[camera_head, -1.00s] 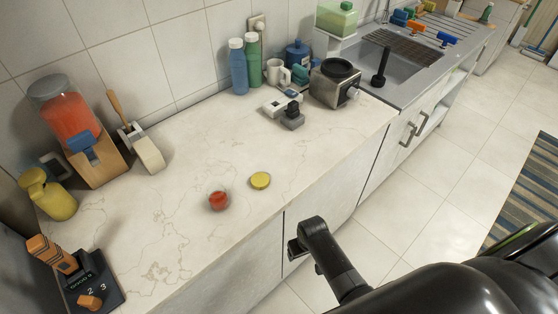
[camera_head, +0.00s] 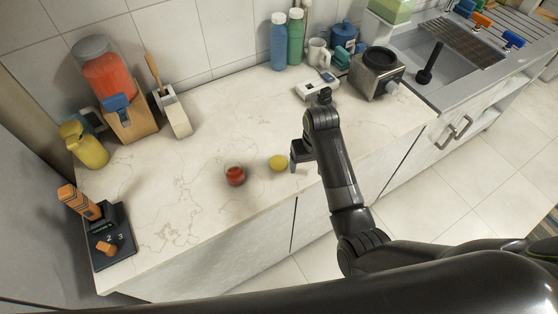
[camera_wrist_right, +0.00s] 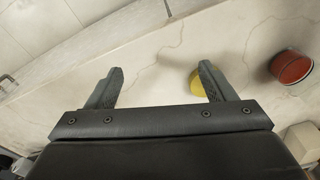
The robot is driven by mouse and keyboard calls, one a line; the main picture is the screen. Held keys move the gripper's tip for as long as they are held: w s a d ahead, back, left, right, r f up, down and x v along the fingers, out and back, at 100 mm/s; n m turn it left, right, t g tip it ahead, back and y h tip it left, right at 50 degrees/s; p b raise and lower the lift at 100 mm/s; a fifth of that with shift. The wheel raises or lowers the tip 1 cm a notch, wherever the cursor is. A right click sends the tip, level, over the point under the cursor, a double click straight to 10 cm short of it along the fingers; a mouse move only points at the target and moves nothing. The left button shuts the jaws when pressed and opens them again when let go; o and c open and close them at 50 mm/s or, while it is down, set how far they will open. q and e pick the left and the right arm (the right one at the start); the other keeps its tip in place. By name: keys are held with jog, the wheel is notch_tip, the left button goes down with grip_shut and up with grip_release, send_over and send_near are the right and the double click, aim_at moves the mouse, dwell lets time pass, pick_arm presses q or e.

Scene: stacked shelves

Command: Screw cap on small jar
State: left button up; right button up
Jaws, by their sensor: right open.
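A small jar (camera_head: 235,176) with red contents stands upright on the pale marble counter. It also shows at the right of the right wrist view (camera_wrist_right: 291,67). A round yellow cap (camera_head: 278,162) lies on the counter just right of the jar in the head view. In the right wrist view the cap (camera_wrist_right: 195,84) is partly hidden behind one finger. My right gripper (camera_head: 296,160) is over the counter's front part, close to the cap on its right side. Its fingers (camera_wrist_right: 161,70) are apart with nothing between them. My left gripper is not in view.
The counter (camera_head: 190,215) is clear around the jar and cap. Its front edge runs close by. A white scale-like device (camera_head: 316,88) and a metal appliance (camera_head: 378,73) stand behind my right arm. A dispenser with red contents (camera_head: 104,72) and a black block (camera_head: 112,240) stand at the left.

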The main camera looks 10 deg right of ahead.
jog(key=w+a+r, duration=0.2)
jog(key=a+r, duration=0.1)
jog(key=r, duration=0.2)
jog(key=w+a+r+n+g+p, duration=0.1)
jog(key=w+a+r, duration=0.2)
jog(key=r, duration=0.3)
jog(key=shift+w+a+r, duration=0.2)
jog(key=shift+a+r, duration=0.1)
jog(key=shift+a, duration=0.4)
jog(key=shift+d, duration=0.1)
